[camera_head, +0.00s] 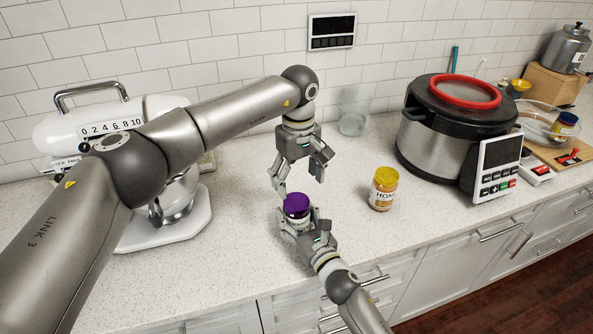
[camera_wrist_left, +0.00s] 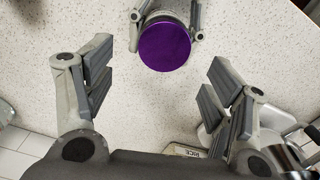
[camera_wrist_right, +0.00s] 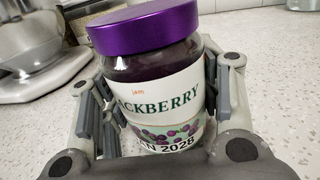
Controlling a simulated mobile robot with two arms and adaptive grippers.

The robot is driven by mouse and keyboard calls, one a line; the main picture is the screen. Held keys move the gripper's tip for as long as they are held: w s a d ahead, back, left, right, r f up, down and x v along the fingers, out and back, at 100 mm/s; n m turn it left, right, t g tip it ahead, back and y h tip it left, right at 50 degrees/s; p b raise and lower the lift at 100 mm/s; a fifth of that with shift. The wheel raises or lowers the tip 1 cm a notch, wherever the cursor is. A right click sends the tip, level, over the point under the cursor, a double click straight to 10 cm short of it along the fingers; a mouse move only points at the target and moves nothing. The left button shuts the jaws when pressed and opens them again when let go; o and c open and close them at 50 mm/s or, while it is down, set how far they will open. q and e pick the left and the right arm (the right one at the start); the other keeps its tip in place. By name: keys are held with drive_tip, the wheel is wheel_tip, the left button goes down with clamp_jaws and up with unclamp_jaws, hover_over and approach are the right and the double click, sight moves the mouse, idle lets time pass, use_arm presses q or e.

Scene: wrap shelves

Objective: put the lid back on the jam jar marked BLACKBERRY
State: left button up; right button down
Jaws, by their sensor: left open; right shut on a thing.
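The BLACKBERRY jam jar (camera_wrist_right: 155,95) stands upright on the counter, its label facing the right wrist camera. A purple lid (camera_head: 297,204) sits on top of its mouth; in the right wrist view the lid (camera_wrist_right: 145,26) covers the whole top. I cannot tell whether it is screwed tight. My right gripper (camera_head: 300,222) is shut on the jar's body, one finger on each side. My left gripper (camera_head: 300,172) is open and empty, above and slightly behind the lid. In the left wrist view the lid (camera_wrist_left: 165,42) lies ahead of the open fingers. The head view mostly hides the jar's body.
A HONEY jar (camera_head: 383,190) with a yellow lid stands to the right. A pressure cooker (camera_head: 437,140) and a glass (camera_head: 354,112) are behind it. A stand mixer (camera_head: 182,200) is at left. A clear tub (camera_head: 540,112) sits far right. The counter between the two jars is clear.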

sight(296, 201)
use_arm(q)
drive_tip(key=n, duration=0.5)
drive_tip(key=shift+r, duration=0.2)
drive_tip(key=n, duration=0.3)
drive_tip(key=shift+r, duration=0.1)
drive_tip(key=n, duration=0.6)
drive_tip(key=shift+s+r, duration=0.15)
drive_tip(key=shift+r, duration=0.15)
drive_tip(key=n, duration=0.5)
drive_tip(key=shift+a+r, duration=0.1)
drive_tip(key=shift+r, duration=0.1)
drive_tip(key=n, duration=0.3)
drive_tip(key=shift+r, duration=0.1)
drive_tip(key=n, duration=0.7)
drive_tip(key=shift+a+r, duration=0.1)
drive_tip(key=shift+r, duration=0.2)
drive_tip(key=shift+f, duration=4)
